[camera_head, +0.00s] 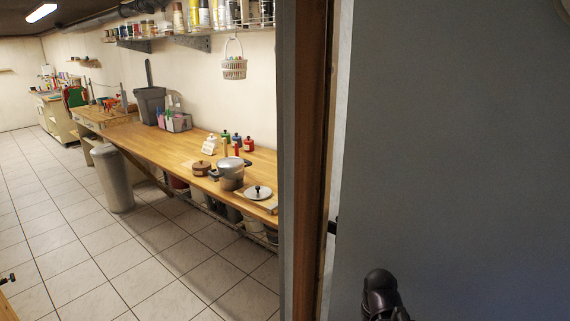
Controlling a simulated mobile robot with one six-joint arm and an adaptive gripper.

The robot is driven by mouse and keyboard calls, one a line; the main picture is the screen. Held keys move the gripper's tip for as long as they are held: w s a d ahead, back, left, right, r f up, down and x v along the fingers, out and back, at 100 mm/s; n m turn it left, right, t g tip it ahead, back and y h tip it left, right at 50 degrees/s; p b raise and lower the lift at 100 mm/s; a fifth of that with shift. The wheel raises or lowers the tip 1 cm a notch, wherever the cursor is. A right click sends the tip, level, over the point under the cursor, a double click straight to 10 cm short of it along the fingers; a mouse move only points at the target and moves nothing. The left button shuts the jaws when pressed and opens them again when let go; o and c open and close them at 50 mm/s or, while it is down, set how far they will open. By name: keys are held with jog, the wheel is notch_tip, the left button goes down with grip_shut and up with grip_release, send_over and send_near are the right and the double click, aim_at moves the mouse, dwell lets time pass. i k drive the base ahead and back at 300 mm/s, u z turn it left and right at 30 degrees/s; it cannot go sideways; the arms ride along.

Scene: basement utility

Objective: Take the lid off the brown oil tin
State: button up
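A small round brown tin (201,169), which looks like the oil tin, stands on the wooden workbench, left of a steel pot. A lid with a dark knob seems to be on it; it is too small to be sure. A dark rounded part at the bottom right looks like part of my arm. No gripper fingers show. The tin is far off, through a doorway.
The workbench (178,147) runs along the right wall. It holds a steel pot (231,172), a round lid (258,192) and several small coloured jars. A door frame (303,150) and grey panel (455,150) fill the right. A bin (112,180) stands left; tiled floor is clear.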

aim_at(201, 164)
jog(key=u, duration=1.65)
jog(key=i, duration=2.55)
